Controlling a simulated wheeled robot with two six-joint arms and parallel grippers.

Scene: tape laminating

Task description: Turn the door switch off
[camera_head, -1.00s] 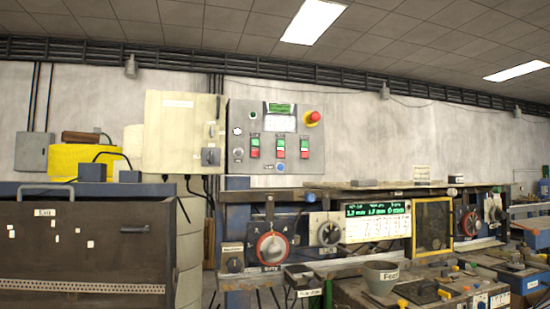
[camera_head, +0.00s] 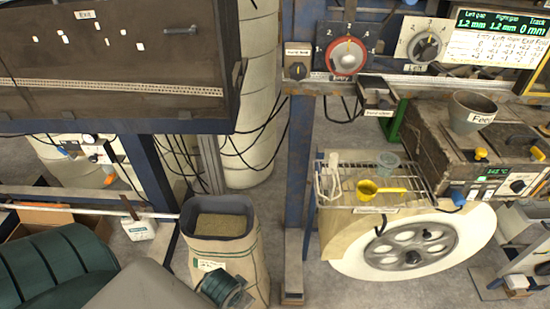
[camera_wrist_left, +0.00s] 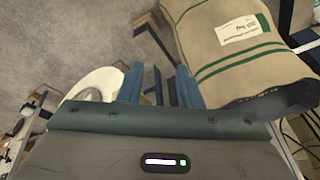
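I cannot tell for certain which is the door switch. In the left wrist view my left gripper (camera_wrist_left: 158,87) has two blue fingers standing apart with nothing between them. A brown paper sack (camera_wrist_left: 235,50) lies beyond them. My right gripper is not in view.
A dark cabinet (camera_head: 110,60) labelled Exit fills the top left. A sack of granules (camera_head: 218,257) stands on the floor below. A blue post (camera_head: 296,180) rises under the switch. A large pale wheel (camera_head: 450,250) and a wire rack with a yellow scoop (camera_head: 370,187) are at right.

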